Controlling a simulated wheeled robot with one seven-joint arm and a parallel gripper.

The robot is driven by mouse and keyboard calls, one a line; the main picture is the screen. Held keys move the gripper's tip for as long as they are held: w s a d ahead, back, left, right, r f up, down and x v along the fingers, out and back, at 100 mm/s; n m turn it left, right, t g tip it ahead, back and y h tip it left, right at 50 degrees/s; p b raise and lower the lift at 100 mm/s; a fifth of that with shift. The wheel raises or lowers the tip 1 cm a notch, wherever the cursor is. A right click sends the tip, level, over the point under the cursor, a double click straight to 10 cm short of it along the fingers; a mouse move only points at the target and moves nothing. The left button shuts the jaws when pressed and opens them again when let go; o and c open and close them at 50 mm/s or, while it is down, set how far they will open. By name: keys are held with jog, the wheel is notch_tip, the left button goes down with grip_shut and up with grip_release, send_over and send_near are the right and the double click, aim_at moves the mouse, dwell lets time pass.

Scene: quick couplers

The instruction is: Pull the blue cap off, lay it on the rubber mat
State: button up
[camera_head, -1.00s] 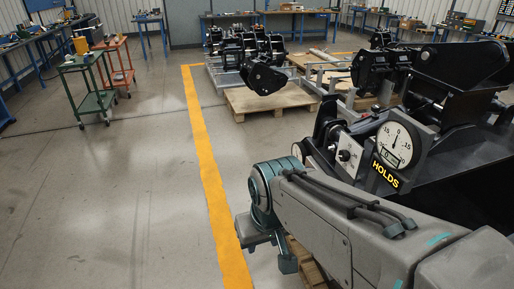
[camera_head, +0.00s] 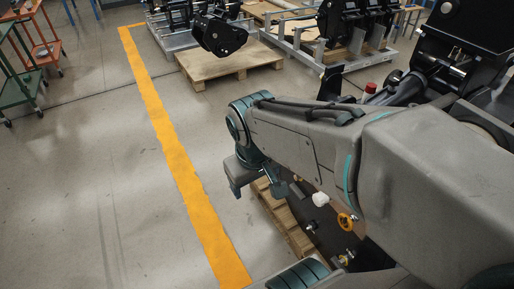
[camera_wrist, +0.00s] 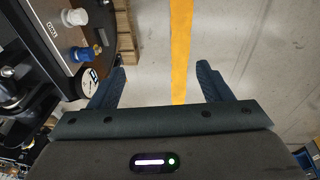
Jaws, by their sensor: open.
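The blue cap (camera_wrist: 82,54) shows in the wrist view at the upper left, on a coupler of a dark panel. A white cap (camera_wrist: 76,17) sits above it in that picture. My gripper (camera_wrist: 160,82) is open and empty, its dark teal fingers wide apart over the floor. The blue cap lies to the left of the fingers, apart from them. In the head view my gripper (camera_head: 257,183) hangs from the arm, left of the panel. I cannot make out the blue cap there. I cannot pick out the rubber mat in either view.
A round dial (camera_wrist: 88,83) sits close to the left finger in the wrist view. Open floor lies left around the yellow line (camera_head: 170,150).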

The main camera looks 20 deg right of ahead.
jog(key=w+d+f+n+h+b, duration=0.45)
jog(key=w+f+b, duration=0.2)
jog(key=f, duration=0.25)
jog(key=w+d+f+n+h+b, duration=0.4)
jog(key=w+d+f+n+b, duration=0.15)
jog(key=f+b, duration=0.25)
jog(key=w+d+f+n+h+b, duration=0.4)
jog(key=w+d+f+n+b, duration=0.15)
jog(key=f+b, duration=0.3)
jog(key=shift+n, duration=0.35)
jog(key=b+x, duration=0.1)
jog(key=x, duration=0.3)
jog(key=b+x, duration=0.1)
jog(key=x, duration=0.4)
jog(key=s+b+x, duration=0.1)
jog(key=x, duration=0.4)
jog(key=shift+d+f, duration=0.1)
jog(key=shift+d, duration=0.05)
jog(key=c, duration=1.2)
jog(key=shift+o, duration=0.2)
